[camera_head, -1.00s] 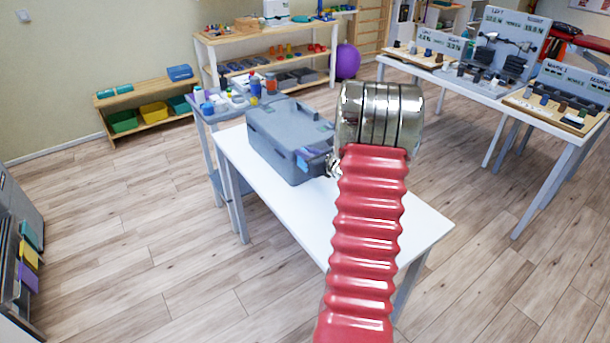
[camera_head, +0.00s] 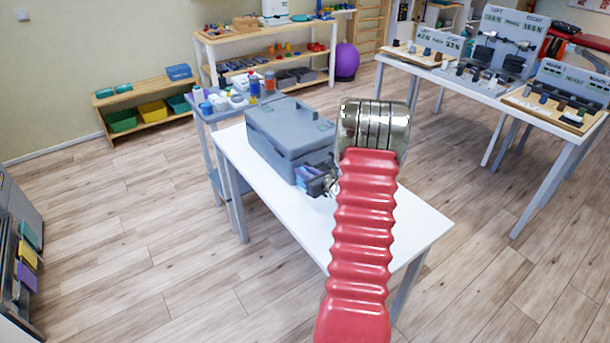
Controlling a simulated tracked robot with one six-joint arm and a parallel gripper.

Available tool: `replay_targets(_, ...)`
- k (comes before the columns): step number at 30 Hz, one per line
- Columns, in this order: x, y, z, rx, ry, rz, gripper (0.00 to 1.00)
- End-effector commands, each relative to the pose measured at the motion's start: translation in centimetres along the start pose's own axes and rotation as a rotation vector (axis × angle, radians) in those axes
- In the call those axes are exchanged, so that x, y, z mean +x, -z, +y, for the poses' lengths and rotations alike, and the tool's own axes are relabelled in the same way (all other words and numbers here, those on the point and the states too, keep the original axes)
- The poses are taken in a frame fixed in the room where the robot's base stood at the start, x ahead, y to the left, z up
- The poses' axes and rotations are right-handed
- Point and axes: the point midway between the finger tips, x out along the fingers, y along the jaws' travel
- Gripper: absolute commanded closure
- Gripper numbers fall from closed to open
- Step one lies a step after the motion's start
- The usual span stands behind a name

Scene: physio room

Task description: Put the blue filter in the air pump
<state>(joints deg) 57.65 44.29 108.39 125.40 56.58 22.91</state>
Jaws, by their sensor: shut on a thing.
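The air pump looks to be the grey box (camera_head: 283,128) with a lid on the white table (camera_head: 262,183). My gripper (camera_head: 320,184) is at the box's near right corner, partly hidden behind my red ribbed arm. It is shut on a small blue-purple piece (camera_head: 309,173), which looks to be the blue filter. The piece is beside the front end of the box. I cannot tell whether it touches the box or enters an opening there.
A side table with bottles and small items (camera_head: 235,101) adjoins the white table at the back left. Wooden shelves (camera_head: 265,55) stand along the wall, and a display table (camera_head: 470,80) is at the right. The white table's near part is clear.

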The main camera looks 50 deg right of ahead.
Motion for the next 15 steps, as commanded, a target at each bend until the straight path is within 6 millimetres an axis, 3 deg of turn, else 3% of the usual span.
replay_targets(4,0.37,1.31,0.03,0.001,-0.001,0.001,1.0)
replay_targets(15,0.45,1.59,0.06,0.0,-0.001,0.001,1.0)
